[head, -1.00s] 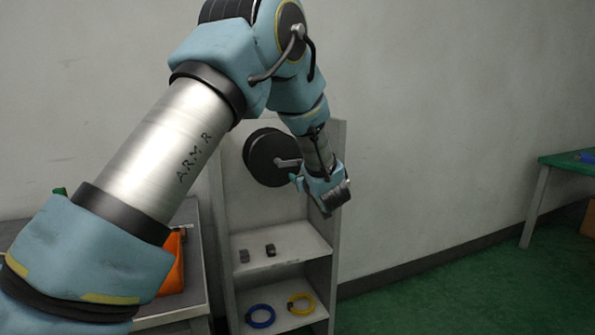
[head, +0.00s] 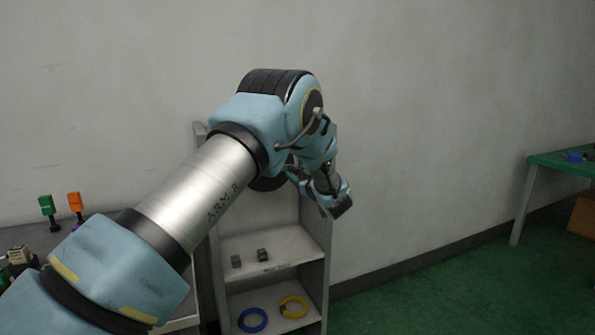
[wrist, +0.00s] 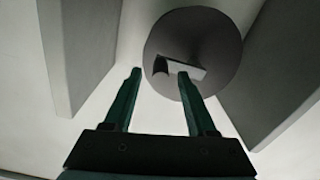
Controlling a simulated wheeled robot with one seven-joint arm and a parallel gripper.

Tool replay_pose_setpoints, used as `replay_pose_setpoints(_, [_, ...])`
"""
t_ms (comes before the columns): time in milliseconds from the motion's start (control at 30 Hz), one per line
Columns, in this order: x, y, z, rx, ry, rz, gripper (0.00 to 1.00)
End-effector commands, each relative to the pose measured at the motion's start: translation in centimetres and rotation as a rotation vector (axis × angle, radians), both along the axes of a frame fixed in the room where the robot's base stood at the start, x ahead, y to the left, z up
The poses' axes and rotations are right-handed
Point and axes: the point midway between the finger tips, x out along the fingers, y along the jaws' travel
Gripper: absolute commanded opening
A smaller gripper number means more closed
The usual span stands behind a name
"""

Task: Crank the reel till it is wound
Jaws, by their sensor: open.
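The reel is a dark round disc on the upper back panel of a grey shelf unit. In the head view only a lower piece of the reel (head: 267,185) shows below my arm, and its crank is hidden. In the wrist view the reel (wrist: 215,35) is ahead, with a light crank arm (wrist: 188,68) across it and a dark handle (wrist: 160,65) at the crank's left end. My gripper (wrist: 159,73) is open, its two green fingers pointing at the reel. The handle appears between the fingertips; I cannot tell whether they reach around it. The right finger overlaps the crank arm in the picture.
The shelf unit's side walls (wrist: 78,45) flank the gripper. Lower shelves hold two small dark blocks (head: 262,254), a blue ring (head: 252,320) and a yellow ring (head: 293,306). A cluttered bench stands left. A green table (head: 560,166) is far right, with clear floor between.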

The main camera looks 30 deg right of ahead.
Motion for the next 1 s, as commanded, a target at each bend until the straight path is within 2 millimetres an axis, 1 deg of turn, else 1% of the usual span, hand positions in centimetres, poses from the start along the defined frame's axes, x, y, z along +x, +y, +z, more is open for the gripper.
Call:
replay_pose_setpoints(100, [0.63,-0.03,-0.05,0.001,0.001,0.000,0.57])
replay_pose_setpoints(367, [0.74,-0.06,-0.07,0.001,0.001,0.000,0.57])
replay_pose_setpoints(467, [0.73,-0.06,-0.06,0.001,0.001,0.000,0.48])
replay_pose_setpoints(800, [0.71,-0.05,-0.05,0.001,0.001,0.000,0.10])
replay_pose_setpoints(900, [0.71,-0.06,-0.06,0.001,0.001,0.000,0.00])
replay_pose_setpoints(1000, [0.71,-0.05,-0.06,0.001,0.001,0.000,0.00])
